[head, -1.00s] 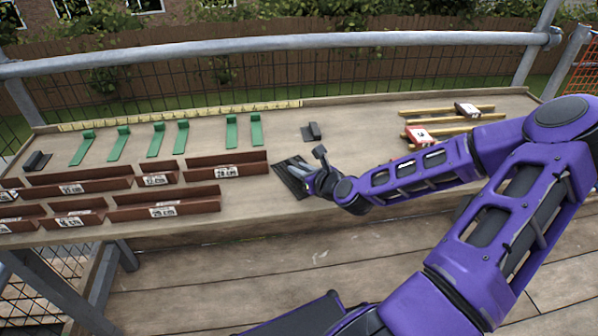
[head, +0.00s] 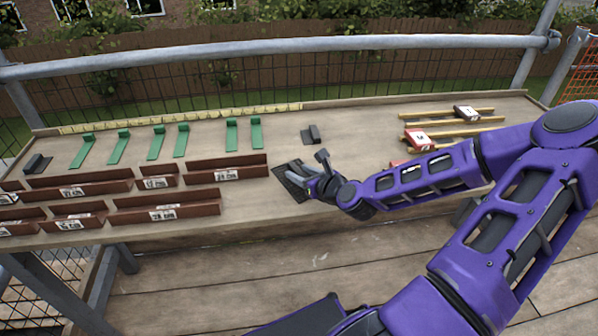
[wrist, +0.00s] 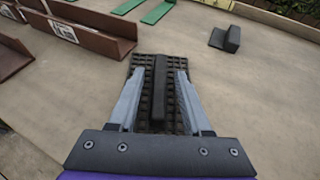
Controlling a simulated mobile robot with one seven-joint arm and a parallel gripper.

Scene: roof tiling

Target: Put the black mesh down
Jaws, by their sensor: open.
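The black mesh (head: 292,185) lies on the wooden table, right of the brown trays, and shows as a dark grid with a raised bar along its middle in the wrist view (wrist: 146,72). My gripper (head: 305,181) is over it. In the wrist view, the two grey fingers (wrist: 157,92) stand apart on either side of the bar, with a gap to it, so my gripper is open. The near end of the mesh is partly hidden by my gripper.
Brown trays (head: 168,214) with length labels stand to the left. Green pieces (head: 156,143) lie behind them along a yellow measuring strip (head: 180,116). A small dark block (head: 311,135) lies behind the mesh. Yellow bars (head: 455,129) lie at the right. The table around the mesh is mostly clear.

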